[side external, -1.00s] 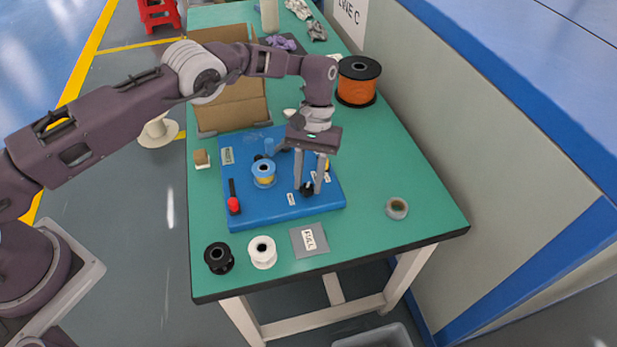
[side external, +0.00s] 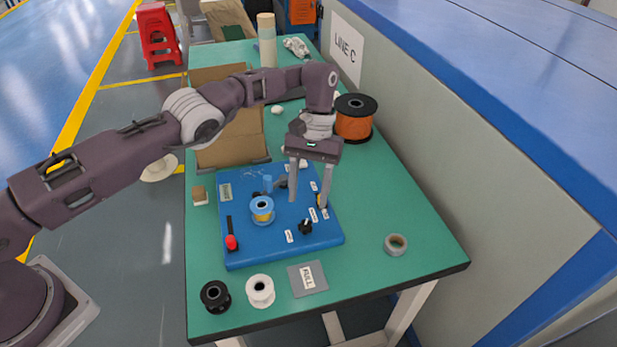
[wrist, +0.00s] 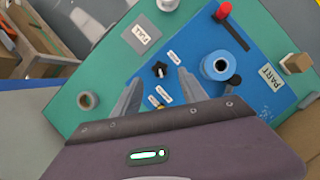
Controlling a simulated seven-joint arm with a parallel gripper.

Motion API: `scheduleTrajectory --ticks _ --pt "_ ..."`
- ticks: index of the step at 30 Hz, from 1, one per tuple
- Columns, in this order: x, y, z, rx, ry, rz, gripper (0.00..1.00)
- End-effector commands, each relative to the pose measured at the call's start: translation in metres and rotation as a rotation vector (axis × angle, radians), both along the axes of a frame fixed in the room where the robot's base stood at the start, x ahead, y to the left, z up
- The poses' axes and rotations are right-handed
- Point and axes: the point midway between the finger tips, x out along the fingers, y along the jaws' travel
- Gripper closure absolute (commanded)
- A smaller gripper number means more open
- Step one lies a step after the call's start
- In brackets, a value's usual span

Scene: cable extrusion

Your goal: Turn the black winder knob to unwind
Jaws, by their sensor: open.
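A black star-shaped knob (side external: 305,227) sits on the front right of the blue board (side external: 268,247); it also shows in the wrist view (wrist: 159,69). My gripper (side external: 309,202) is open and empty. Its two fingers point down, raised above the board and a little behind the knob in the side view. In the wrist view my gripper (wrist: 158,80) has its fingertips on either side of the knob in the picture, apart from it. A smaller black knob (wrist: 234,80) is beside this spool.
A red-ended lever (side external: 231,242) is at the board's front left. Black (side external: 215,295) and white (side external: 260,291) spools and a grey FULL card (side external: 308,279) lie in front. A tape roll (side external: 396,244) is right; a cardboard box (side external: 232,130) and an orange spool (side external: 354,118) stand behind.

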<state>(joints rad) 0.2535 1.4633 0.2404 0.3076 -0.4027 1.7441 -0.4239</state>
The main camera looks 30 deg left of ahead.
Motion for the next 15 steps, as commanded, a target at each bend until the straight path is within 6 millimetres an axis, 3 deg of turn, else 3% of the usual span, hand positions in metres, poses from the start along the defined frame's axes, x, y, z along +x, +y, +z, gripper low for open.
scheduleTrajectory --ticks 1,3,15 --pt "0.001 -0.001 0.019 -0.002 -0.008 0.001 0.5" --pt "0.001 -0.001 0.037 0.001 -0.006 -0.002 0.5" --pt "0.0 0.0 0.056 -0.002 -0.003 0.002 0.5"
